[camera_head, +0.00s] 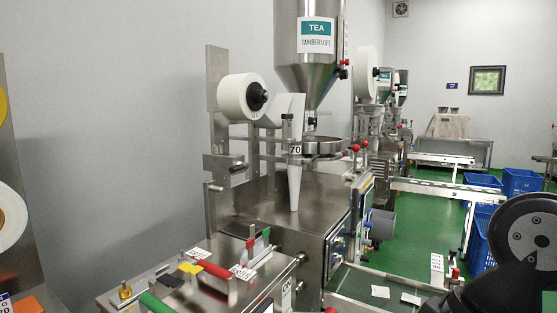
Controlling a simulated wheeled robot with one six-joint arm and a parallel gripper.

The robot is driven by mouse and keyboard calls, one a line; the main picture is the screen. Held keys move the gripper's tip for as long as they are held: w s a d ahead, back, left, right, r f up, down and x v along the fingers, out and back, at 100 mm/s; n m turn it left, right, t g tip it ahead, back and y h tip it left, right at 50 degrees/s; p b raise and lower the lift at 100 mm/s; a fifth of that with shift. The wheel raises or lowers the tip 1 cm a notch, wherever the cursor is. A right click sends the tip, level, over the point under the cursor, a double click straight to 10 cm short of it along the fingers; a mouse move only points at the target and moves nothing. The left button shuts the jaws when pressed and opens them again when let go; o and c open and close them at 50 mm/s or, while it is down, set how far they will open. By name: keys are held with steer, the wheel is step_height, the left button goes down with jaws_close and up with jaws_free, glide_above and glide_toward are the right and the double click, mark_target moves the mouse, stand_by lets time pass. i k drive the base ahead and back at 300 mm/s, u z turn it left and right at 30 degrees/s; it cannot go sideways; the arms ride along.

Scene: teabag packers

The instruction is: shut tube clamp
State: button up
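The nearest packing machine has a white tapering tube (294,187) standing upright under a steel hopper (312,60). At the tube's top is a small tag reading 70 (295,150), beside a round steel dish (322,146). A small metal bracket (287,128) shows just above the tag and may belong to the tube clamp. Levers with red knobs (355,148) stick out right of the dish. I cannot tell which part is the clamp or whether it is open. My gripper is not in view; a dark part at the lower right looks like my arm.
A bench in front holds a red handle (215,270), a green handle (155,302) and small labelled parts. A white film roll (242,97) hangs left of the hopper. Blue crates (482,181) stand on the green floor at right, near a white rail (445,189).

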mark_target(305, 161)
steer(key=u, duration=0.05)
steer(key=i, duration=1.65)
steer(key=z, duration=0.05)
